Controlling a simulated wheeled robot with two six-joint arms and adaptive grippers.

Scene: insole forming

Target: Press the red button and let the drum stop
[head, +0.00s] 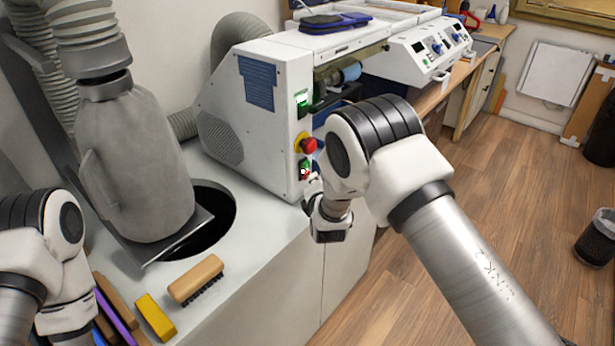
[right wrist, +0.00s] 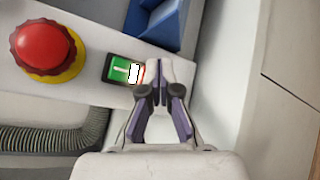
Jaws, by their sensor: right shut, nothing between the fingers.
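A white machine (head: 260,110) stands on the bench, with a red mushroom button (head: 309,146) on a yellow collar on its front edge. The button also shows in the right wrist view (right wrist: 43,47). Beside it is a small switch (right wrist: 123,70) with a green part and a red part; in the head view the switch (head: 304,168) sits below the mushroom button. My right gripper (right wrist: 159,72) is shut and empty, its tips right at the red end of the switch. I cannot tell whether they touch it. A blue cylinder (head: 350,72) shows in the machine's opening; its motion cannot be told. My left gripper is out of view.
A grey extraction hose and sleeve (head: 135,160) hang over a dark round hole at left. A wooden brush (head: 196,279) and a yellow block (head: 155,316) lie on the bench front. A control panel (head: 430,50) is behind.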

